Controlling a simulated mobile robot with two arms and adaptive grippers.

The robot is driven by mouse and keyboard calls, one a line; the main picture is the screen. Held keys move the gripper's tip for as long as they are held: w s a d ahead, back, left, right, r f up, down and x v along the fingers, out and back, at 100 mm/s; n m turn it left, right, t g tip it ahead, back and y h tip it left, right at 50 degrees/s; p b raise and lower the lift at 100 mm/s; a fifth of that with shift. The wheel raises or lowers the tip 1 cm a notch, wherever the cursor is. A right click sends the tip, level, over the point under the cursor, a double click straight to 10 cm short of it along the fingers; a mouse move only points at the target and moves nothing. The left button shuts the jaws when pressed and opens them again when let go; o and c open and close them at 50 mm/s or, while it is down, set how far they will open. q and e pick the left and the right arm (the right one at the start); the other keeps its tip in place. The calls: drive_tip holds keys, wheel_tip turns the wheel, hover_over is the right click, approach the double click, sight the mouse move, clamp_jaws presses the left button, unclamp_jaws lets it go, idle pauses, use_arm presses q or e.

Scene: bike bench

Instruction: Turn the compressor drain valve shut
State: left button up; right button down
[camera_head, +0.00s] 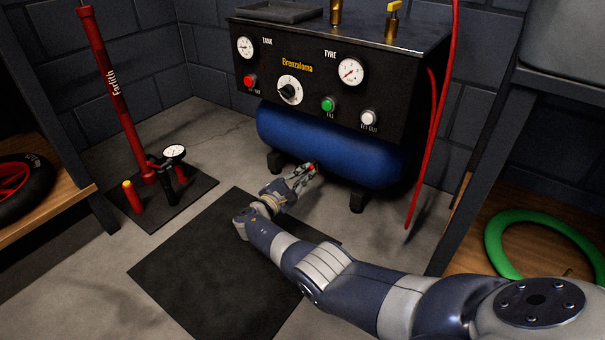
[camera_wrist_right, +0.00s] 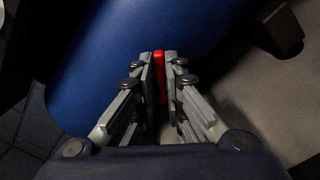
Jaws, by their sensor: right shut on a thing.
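The compressor has a blue tank (camera_head: 328,147) under a black control panel (camera_head: 307,85). My right gripper (camera_head: 312,170) reaches to the underside of the tank. Its fingers are shut on a small red drain valve handle (camera_wrist_right: 160,75), which shows between the fingertips in the right wrist view. In the head view only a speck of red shows at the fingertips. The valve's body is hidden by the fingers and the tank. The handle looks lengthwise between the fingers in the wrist view; I cannot tell whether the valve is open or shut. My left gripper is not in view.
A red floor pump (camera_head: 112,90) stands at the left by a wheel (camera_head: 22,187) on a wooden shelf. A black mat (camera_head: 215,275) lies on the floor under my right arm. A red hose (camera_head: 424,150) hangs at the compressor's right. A green ring (camera_head: 497,240) lies at the right.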

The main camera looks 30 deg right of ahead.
drive_tip(key=m, duration=0.4)
drive_tip(key=shift+s+f, duration=0.1)
drive_tip(key=shift+f, duration=0.05)
drive_tip(key=shift+f+m, duration=0.1)
drive_tip(key=shift+m, duration=2.1)
drive_tip(key=c, duration=1.7)
unclamp_jaws()
drive_tip(key=shift+a, duration=0.1)
drive_tip(key=v, duration=1.2)
